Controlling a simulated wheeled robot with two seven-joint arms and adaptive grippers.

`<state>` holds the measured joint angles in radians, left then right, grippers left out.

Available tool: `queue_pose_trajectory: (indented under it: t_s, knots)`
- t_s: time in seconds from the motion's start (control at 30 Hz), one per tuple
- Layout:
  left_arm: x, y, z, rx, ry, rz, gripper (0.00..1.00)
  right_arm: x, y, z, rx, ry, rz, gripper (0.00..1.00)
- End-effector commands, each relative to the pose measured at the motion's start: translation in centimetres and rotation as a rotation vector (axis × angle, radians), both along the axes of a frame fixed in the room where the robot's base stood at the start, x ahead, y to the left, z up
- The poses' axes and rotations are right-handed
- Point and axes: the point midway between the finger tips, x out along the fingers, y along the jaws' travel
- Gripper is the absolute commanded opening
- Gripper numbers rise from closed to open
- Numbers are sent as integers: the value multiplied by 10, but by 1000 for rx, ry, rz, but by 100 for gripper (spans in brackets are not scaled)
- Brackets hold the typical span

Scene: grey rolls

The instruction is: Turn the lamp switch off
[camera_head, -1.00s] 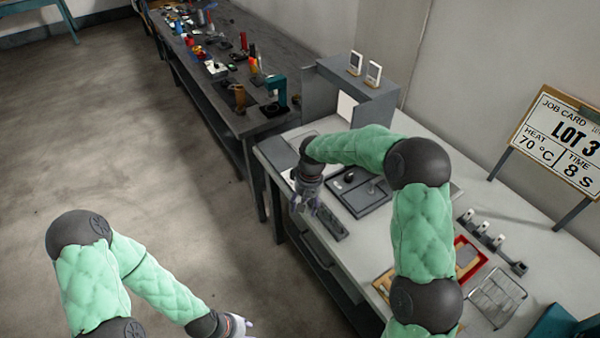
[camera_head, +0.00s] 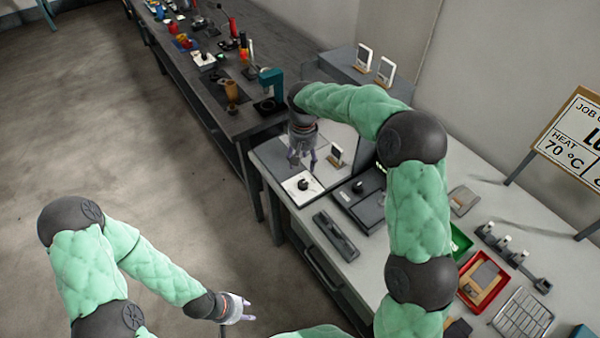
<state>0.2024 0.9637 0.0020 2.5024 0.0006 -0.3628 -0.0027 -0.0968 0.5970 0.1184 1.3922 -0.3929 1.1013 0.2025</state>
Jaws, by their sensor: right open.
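A white square plate with a black knob (camera_head: 302,186) lies at the left front edge of the workbench. It looks like a switch, but I cannot tell whether it is the lamp's or how it is set. My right gripper (camera_head: 302,162) is open and empty, fingers pointing down, just behind and above this plate. My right arm hides part of the grey cabinet (camera_head: 345,85) behind it. My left gripper (camera_head: 251,309) is open and empty, low over the floor in front of the bench.
A dark grey box with a black knob (camera_head: 358,187) stands right of the plate, with a long dark tray (camera_head: 336,236) in front. A small white card in a wooden stand (camera_head: 336,154) is close to my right gripper. A red tray (camera_head: 482,284) lies further right.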

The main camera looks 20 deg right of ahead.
Motion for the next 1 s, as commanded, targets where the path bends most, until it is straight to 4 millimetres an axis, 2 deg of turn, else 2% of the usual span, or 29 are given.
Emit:
queue_pose_trajectory:
  t_s: [0.17,0.4,0.6,0.8,1.0]
  knots:
    - [-1,0,-8,-1,3,-1,40,-1,0,-24,0,4,0,58]
    - [-1,0,-22,0,2,-1,40,-1,0,-67,0,4,0,58]
    - [-1,0,-30,0,2,-1,40,-1,0,-94,0,2,-1,58]
    - [-1,0,-33,0,2,-1,40,-1,0,-105,0,1,0,58]
    - [-1,0,-32,0,2,-1,40,-1,0,-105,0,1,0,58]
